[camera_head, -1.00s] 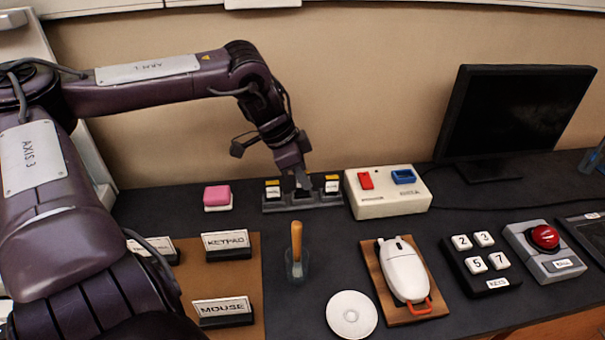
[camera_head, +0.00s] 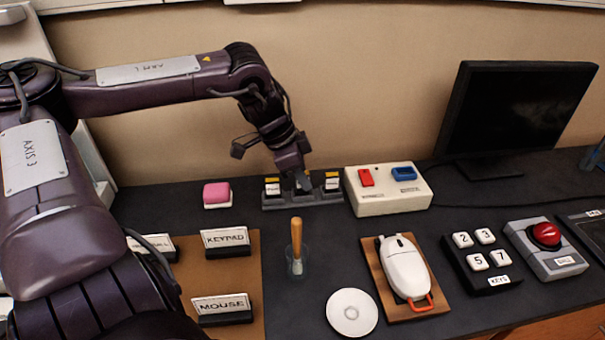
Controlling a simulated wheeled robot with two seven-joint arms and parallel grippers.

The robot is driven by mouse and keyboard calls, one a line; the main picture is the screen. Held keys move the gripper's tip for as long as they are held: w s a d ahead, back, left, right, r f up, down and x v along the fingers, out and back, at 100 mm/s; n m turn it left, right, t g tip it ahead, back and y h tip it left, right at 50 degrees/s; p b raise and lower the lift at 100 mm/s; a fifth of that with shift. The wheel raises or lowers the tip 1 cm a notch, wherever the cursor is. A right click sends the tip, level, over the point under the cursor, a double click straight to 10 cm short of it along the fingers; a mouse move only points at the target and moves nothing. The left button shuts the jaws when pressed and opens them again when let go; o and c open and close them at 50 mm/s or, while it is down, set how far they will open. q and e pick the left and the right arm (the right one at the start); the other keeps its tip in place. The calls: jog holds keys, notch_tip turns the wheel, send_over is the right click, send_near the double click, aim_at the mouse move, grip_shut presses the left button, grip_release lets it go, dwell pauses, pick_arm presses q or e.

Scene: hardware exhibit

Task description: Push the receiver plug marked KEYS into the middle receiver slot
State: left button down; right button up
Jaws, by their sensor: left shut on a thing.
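The receiver rack (camera_head: 325,202) is a low grey block with slots in a row, at the back middle of the dark table. Small white plugs with yellow tops stand in its left slot (camera_head: 273,188) and right slot (camera_head: 332,183). My left gripper (camera_head: 303,184) points down over the middle slot, between these two plugs. It is shut on the receiver plug, which is mostly hidden by the jaws; its marking cannot be read. How deep it sits in the slot cannot be told. My right gripper is not in view.
A white box (camera_head: 385,200) with red and blue parts stands close to the rack's right. A pink block (camera_head: 217,194) lies to its left. In front are a glass with a wooden-handled tool (camera_head: 296,262), a mouse on a board (camera_head: 406,275) and a number keypad marked KEYS (camera_head: 490,265).

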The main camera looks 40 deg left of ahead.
pick_arm(q)
jog(key=shift+f, duration=0.5)
jog(key=c, duration=1.3)
grip_release()
jog(key=shift+c, duration=0.2)
jog(key=shift+o, duration=0.3)
jog(key=o, duration=0.4)
